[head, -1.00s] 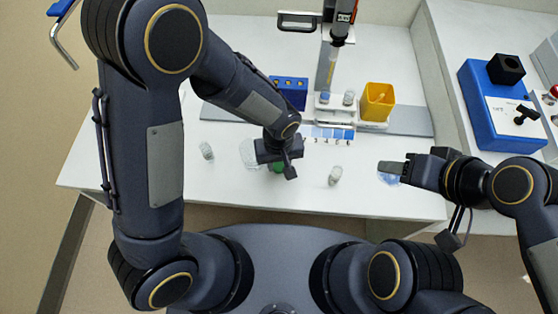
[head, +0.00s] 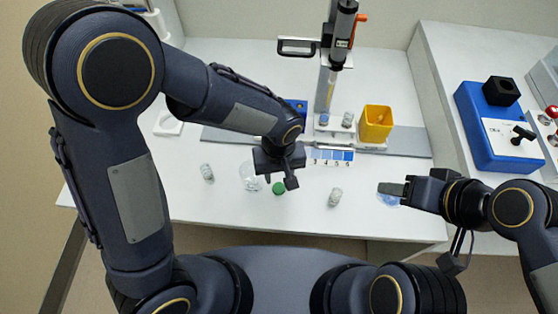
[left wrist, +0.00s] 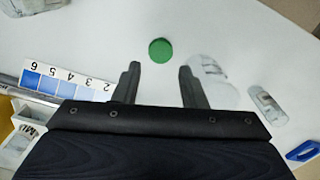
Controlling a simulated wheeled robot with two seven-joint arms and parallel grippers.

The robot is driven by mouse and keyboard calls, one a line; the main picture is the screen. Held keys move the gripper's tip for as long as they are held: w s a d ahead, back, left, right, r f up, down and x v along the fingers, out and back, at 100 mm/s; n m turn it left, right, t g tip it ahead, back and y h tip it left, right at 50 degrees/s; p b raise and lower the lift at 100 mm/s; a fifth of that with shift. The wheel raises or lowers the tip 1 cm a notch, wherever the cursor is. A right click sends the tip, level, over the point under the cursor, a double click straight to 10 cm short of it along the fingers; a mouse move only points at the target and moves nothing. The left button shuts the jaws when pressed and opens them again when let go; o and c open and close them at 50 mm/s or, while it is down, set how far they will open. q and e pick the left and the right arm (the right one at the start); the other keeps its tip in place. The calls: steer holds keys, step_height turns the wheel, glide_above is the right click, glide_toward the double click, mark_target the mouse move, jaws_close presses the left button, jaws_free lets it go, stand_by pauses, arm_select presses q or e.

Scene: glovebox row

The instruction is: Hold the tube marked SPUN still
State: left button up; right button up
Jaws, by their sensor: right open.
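No SPUN marking is readable on any tube. One small clear capped tube (head: 207,172) is on the table at left; it also shows in the left wrist view (left wrist: 268,104). Another similar tube (head: 335,196) is on the table, right of my left gripper. Two more, (head: 324,119) and (head: 348,119), are in the white rack at the back. My left gripper (head: 280,182) is over the table, fingers apart and empty in the left wrist view (left wrist: 160,85). A green round piece (head: 279,188) lies just beyond its fingertips (left wrist: 161,50). My right gripper (head: 392,188) is open at right, above a bluish clear item.
A clear round dish (head: 250,178) lies beside the green piece. Behind are a numbered blue strip (head: 332,156), a yellow bin (head: 376,123) and an upright pipette-like tool (head: 338,50). A blue box (head: 497,130) stands at right.

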mark_target(279, 188)
arm_select(q)
step_height(279, 188, up, 6)
steer(key=s+a+r+t+h, duration=0.25)
steer(key=a+r, duration=0.55)
steer(key=a, duration=0.4)
steer(key=s+a+r+m+t+h, duration=0.1)
steer(key=s+a+r+t, duration=0.1)
steer(key=s+a, duration=0.4)
steer(key=shift+s+a+t, duration=0.3)
steer(key=shift+s+t, duration=0.25)
steer(key=shift+s, duration=0.55)
